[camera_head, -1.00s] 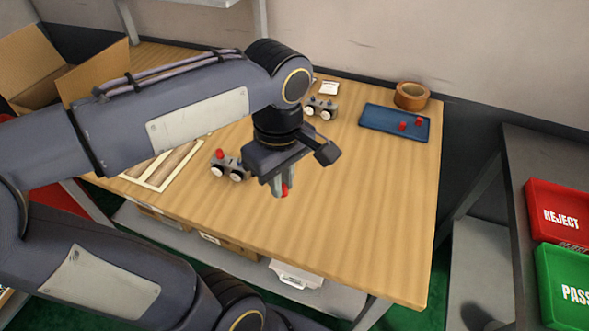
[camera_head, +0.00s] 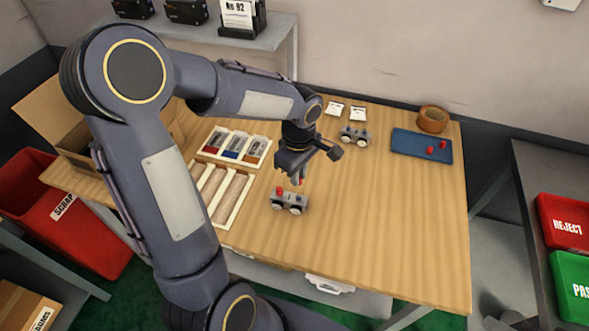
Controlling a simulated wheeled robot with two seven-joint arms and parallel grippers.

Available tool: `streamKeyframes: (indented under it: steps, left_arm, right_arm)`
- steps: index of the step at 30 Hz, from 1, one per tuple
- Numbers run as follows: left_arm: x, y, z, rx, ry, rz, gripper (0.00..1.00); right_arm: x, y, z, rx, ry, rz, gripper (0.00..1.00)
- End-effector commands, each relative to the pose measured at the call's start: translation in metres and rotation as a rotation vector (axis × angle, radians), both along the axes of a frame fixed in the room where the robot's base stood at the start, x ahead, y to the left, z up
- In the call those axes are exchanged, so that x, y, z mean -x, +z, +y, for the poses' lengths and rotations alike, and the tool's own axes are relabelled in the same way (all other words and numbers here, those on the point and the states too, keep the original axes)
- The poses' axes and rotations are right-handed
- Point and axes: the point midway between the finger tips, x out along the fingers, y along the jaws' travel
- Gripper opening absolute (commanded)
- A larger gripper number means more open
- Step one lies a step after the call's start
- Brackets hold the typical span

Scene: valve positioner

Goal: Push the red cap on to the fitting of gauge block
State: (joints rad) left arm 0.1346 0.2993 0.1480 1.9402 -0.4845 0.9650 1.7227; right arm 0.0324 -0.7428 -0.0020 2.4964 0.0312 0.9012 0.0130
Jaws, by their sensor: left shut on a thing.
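The near gauge block (camera_head: 289,202) is a grey block with two white-faced gauges, standing on the wooden table. A red cap (camera_head: 279,191) sits on its left end. My left gripper (camera_head: 299,179) points down and is shut on another red cap (camera_head: 301,182), of which only a little shows between the fingers. The gripper is over the right part of the near block; I cannot tell whether the held cap touches a fitting. A second gauge block (camera_head: 354,137) stands further back with no red cap visible. My right gripper is out of view.
Compartment trays (camera_head: 224,206) lie left of the block. The table's right front is clear. Red and green bins stand at the right.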

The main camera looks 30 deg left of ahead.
Motion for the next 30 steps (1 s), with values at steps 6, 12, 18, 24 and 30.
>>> streamKeyframes:
  steps: [6,12,18,24,30]
  left_arm:
    - [0.000,-0.018,0.000,0.000,-0.001,0.002,0.00]
    - [0.000,-0.037,0.000,0.000,0.000,0.001,0.00]
    - [0.001,-0.049,0.000,0.000,0.000,0.001,0.00]
    - [0.000,-0.051,0.000,0.000,-0.001,0.001,0.00]
    - [0.000,-0.051,0.000,0.000,-0.001,0.001,0.00]
  right_arm:
    - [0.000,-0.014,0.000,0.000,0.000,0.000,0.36]
    - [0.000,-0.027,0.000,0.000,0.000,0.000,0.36]
    - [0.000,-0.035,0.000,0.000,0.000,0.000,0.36]
    - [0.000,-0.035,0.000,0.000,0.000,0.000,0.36]
    - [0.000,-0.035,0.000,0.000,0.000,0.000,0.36]
